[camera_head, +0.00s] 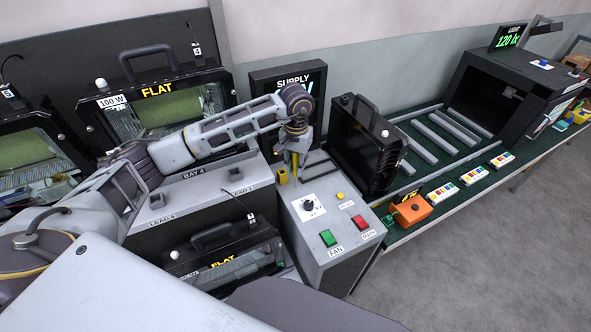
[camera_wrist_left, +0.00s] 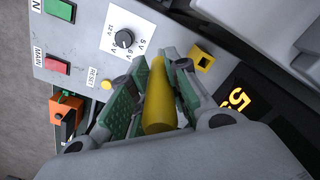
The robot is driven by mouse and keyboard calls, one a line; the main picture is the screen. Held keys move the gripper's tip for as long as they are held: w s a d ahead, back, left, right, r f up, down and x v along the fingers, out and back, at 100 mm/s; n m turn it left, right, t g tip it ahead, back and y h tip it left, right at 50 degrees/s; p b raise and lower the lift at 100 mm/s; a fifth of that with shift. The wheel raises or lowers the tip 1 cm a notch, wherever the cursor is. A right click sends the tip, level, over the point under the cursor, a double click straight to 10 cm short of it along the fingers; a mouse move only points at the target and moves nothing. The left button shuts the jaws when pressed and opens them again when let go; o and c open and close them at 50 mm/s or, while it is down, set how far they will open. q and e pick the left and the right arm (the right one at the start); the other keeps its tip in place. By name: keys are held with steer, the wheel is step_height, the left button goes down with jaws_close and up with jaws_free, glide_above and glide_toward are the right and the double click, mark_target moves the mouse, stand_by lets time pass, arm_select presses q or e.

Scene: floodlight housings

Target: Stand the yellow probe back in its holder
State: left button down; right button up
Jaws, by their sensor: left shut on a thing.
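The yellow probe (camera_wrist_left: 158,95) is between the green-padded fingers of my left gripper (camera_wrist_left: 152,85), which is shut on it. In the head view, my left gripper (camera_head: 293,158) hangs over the back left part of the grey control box, and the probe is mostly hidden by the fingers. The holder appears to be a small yellow square socket (camera_wrist_left: 202,57) with a dark opening, set in the panel; it also shows in the head view (camera_head: 282,177). In the wrist view the probe's far end is beside the socket, not in it. My right gripper is out of view.
The control box (camera_head: 325,232) carries a dial, a yellow reset button, a green FAN button and a red MAIN button. A supply display (camera_head: 285,75) stands behind it. A black housing (camera_head: 362,140) stands to its right, before a roller conveyor. An orange box (camera_head: 410,211) lies nearby.

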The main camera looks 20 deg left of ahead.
arm_select(q)
steer(key=shift+w+a+r, duration=0.1)
steer(key=shift+w+r, duration=0.1)
steer(key=shift+r, duration=0.25)
steer(key=shift+w+r, duration=0.2)
steer(key=shift+r, duration=0.25)
steer(key=w+a+r+p, duration=0.1)
steer(key=w+a+r, duration=0.15)
steer(key=r, duration=0.45)
steer(key=w+a+r+p, duration=0.1)
steer(key=a+r, duration=0.3)
steer(key=r, duration=0.2)
step_height(320, 180, down, 7)
steer(key=shift+s+r+b, duration=0.15)
steer(key=shift+b, duration=0.15)
steer(key=shift+a, duration=0.1)
